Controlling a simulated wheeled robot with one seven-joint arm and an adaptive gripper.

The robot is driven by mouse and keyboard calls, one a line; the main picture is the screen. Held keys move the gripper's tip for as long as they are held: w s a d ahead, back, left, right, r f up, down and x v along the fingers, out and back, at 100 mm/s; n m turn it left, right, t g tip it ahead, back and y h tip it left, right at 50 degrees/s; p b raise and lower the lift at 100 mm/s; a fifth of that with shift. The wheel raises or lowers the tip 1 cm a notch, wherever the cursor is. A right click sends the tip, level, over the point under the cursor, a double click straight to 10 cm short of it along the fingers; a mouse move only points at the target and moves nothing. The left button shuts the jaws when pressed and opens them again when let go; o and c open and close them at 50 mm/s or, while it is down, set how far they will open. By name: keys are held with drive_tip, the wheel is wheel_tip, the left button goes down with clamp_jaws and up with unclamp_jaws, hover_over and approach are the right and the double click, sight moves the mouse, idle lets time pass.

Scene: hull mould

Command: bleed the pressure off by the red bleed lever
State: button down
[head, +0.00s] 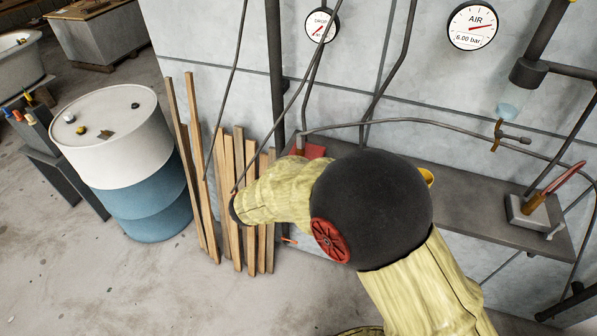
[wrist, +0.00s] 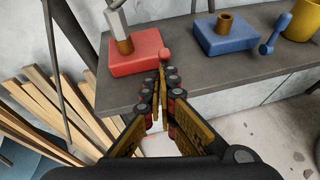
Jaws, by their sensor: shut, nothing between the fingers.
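A red block (wrist: 140,52) sits on the grey shelf near its left end, with a brass fitting and a grey pipe on top. A small red knob (wrist: 164,54), apparently the end of the bleed lever, shows at its right side. The rest of the lever is hard to make out. The red block also shows in the head view (head: 312,151), partly behind my arm. My gripper (wrist: 160,84) is shut and empty, its fingertips just in front of the knob in the wrist picture. I cannot tell whether they touch it. The head view does not clearly show my gripper.
A blue block (wrist: 221,37) with a blue lever (wrist: 273,36) and a yellow cup (wrist: 301,20) stand farther right on the shelf (wrist: 190,75). Wooden planks (head: 238,200) lean at the left beside a drum (head: 125,165). An air gauge (head: 473,27) hangs above, reading about 6 bar.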

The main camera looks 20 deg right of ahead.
drive_tip(key=r+g+y+p, duration=0.1)
drive_tip(key=p, duration=0.2)
drive_tip(key=w+d+g+y+p, duration=0.1)
drive_tip(key=p, duration=0.2)
drive_tip(key=shift+w+r, duration=0.1)
drive_tip(key=shift+r, duration=0.25)
drive_tip(key=shift+w+d+r+p, duration=0.1)
drive_tip(key=shift+w+p, duration=0.1)
drive_tip(key=shift+p, duration=0.2)
